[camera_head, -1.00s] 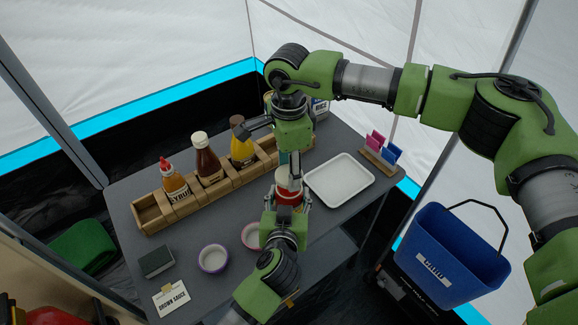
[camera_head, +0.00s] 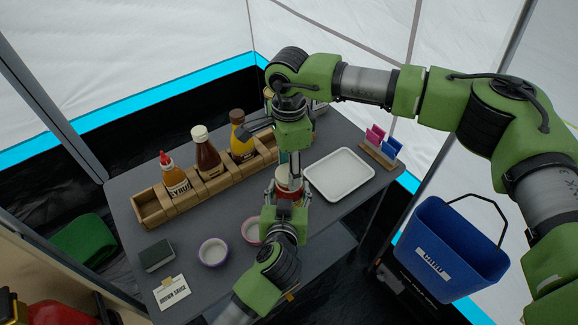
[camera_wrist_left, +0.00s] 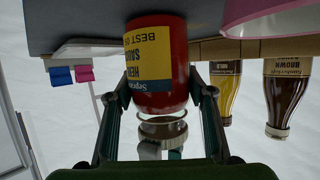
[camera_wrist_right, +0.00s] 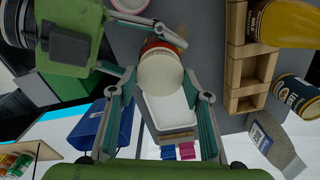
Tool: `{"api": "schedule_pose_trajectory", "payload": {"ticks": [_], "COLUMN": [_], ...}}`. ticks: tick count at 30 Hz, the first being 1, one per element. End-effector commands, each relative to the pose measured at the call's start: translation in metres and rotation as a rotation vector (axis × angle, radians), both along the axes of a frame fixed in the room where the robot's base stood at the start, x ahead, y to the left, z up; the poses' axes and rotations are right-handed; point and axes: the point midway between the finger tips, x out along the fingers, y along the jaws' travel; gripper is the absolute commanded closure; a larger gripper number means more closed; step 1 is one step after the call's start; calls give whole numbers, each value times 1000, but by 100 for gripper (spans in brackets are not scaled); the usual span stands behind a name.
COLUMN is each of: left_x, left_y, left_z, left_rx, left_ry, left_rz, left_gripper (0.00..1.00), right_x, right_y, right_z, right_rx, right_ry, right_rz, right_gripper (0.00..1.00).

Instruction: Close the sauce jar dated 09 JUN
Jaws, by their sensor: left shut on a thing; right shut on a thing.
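My left gripper (camera_head: 289,193) is shut around the jar's sides. A pale round lid (camera_wrist_right: 160,72) is at the jar's mouth; the left wrist view shows it (camera_wrist_left: 163,130) with a thin ring between it and the red body. My right gripper (camera_head: 291,160) points down from above, shut on the lid.
A wooden rack (camera_head: 155,206) holds syrup, brown sauce and mustard bottles. A white tray (camera_head: 340,174) lies right of the jar, with pink and blue cards (camera_head: 383,143) beyond. A purple bowl (camera_head: 213,252) and pink bowl (camera_head: 250,230) stand close left. A blue bin (camera_head: 450,250) is off the table.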

Motion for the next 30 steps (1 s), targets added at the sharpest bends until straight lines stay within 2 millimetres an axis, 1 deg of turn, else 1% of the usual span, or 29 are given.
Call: {"api": "schedule_pose_trajectory", "payload": {"ticks": [20,21,23,26,30], "left_x": [0,0,0,0,0], "left_y": [0,0,0,0,0], "left_z": [-1,-1,-1,-1,-1], "left_rx": [0,0,0,0,0], "left_ry": [2,2,2,2,2], "left_rz": [0,0,0,0,0], "left_gripper": [90,100,100,100,100], "right_x": [0,0,0,0,0], "right_y": [0,0,0,0,0], "right_z": [-12,-12,-12,-12,-11], "right_rx": [0,0,0,0,1], "right_ry": [1,1,1,1,1], "right_rz": [1,1,-10,-85,-318], "right_gripper": [64,64,64,64,64]}}
